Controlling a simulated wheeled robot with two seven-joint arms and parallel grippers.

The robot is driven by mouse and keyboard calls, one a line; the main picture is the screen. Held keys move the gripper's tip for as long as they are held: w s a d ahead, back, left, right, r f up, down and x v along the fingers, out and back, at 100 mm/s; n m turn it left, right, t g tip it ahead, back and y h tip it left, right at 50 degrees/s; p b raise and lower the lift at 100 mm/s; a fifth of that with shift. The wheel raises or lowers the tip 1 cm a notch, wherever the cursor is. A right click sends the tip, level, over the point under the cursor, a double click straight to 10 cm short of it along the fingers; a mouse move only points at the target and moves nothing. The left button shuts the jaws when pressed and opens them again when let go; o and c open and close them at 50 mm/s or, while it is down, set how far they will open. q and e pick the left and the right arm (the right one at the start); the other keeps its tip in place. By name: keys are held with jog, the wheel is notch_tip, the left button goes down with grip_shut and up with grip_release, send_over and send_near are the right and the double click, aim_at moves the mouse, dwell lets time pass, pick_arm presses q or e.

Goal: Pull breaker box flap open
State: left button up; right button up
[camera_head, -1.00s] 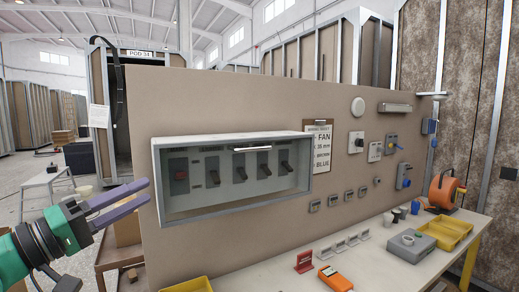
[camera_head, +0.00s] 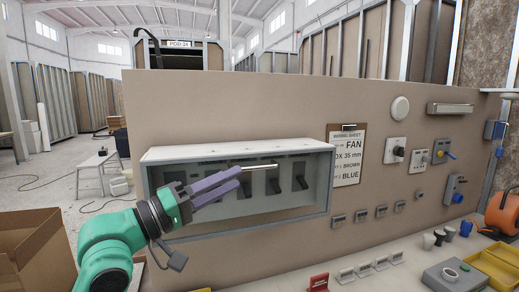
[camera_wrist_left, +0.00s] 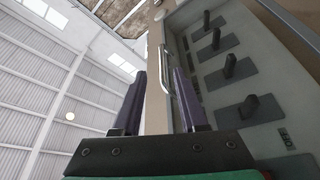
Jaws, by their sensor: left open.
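The breaker box (camera_head: 320,190) is a grey-white case on the beige panel, with a row of dark switches behind a see-through flap (camera_head: 300,206). The flap looks shut. A thin metal bar handle (camera_head: 262,166) runs along its upper part. My left gripper (camera_head: 239,179) is in front of the flap, fingers pointing right, tips just below the handle in the head view. In the left wrist view the purple fingers (camera_wrist_left: 160,78) are apart, and the handle (camera_wrist_left: 168,72) shows between them, closer to the right finger. Contact cannot be told. My right gripper is out of view.
A clipboard sheet (camera_head: 346,157) hangs right of the box, with sockets and switches farther right. Below, a workbench holds a red block (camera_head: 319,283), a grey box (camera_head: 454,276) and a yellow tray (camera_head: 497,266). An open cardboard box (camera_head: 38,253) stands at left.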

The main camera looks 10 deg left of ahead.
aim_at(261, 168)
pick_arm(q)
jog(key=p+x, duration=0.2)
jog(key=x, duration=0.5)
jog(key=shift+w+d+p, duration=0.1)
jog(key=shift+w+p, duration=0.15)
jog(key=shift+p, duration=0.05)
jog(key=shift+w+d+f, duration=0.1)
jog(key=shift+w+d, duration=0.2)
jog(key=shift+d, duration=0.05)
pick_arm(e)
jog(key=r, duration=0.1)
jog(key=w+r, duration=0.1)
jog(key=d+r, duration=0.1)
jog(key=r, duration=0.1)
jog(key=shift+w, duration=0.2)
pick_arm(q)
jog(key=shift+s+a, duration=0.1)
grip_shut()
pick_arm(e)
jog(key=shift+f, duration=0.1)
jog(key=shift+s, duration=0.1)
